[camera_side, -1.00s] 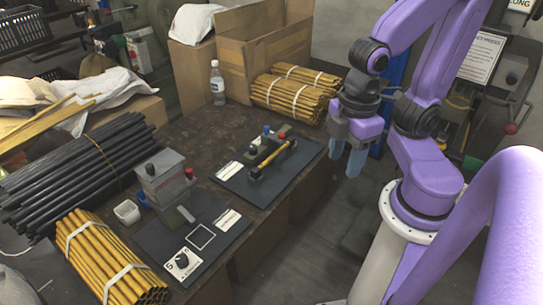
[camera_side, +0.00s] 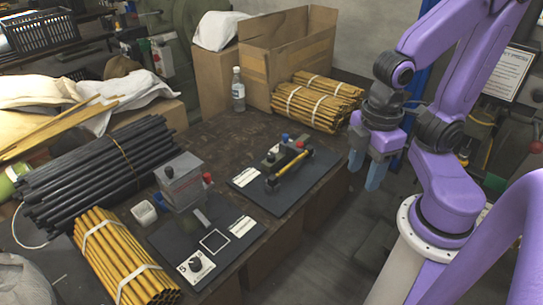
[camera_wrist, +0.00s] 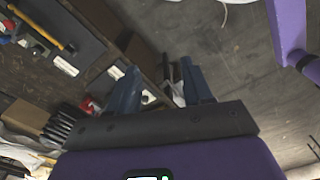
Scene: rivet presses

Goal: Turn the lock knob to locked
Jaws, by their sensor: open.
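A black knob (camera_side: 195,265) sits on a white plate with dark letters at the front corner of the near dark base board (camera_side: 165,240). Its pointer direction is too small to tell. A grey press block (camera_side: 180,183) with a black knob on top and a red button beside it stands on the same board. My gripper (camera_side: 366,171) is open and empty, pointing down past the right edge of the table, far from the knob. In the wrist view my gripper (camera_wrist: 160,78) shows its two blue fingers apart.
A second board (camera_side: 250,185) carries a yellow-barred device (camera_side: 288,170) with red and blue buttons. Bundles of yellow rods (camera_side: 125,262), black rods (camera_side: 95,170), a bottle (camera_side: 238,92) and a cardboard box (camera_side: 290,50) surround the boards. Floor beyond the table edge is open.

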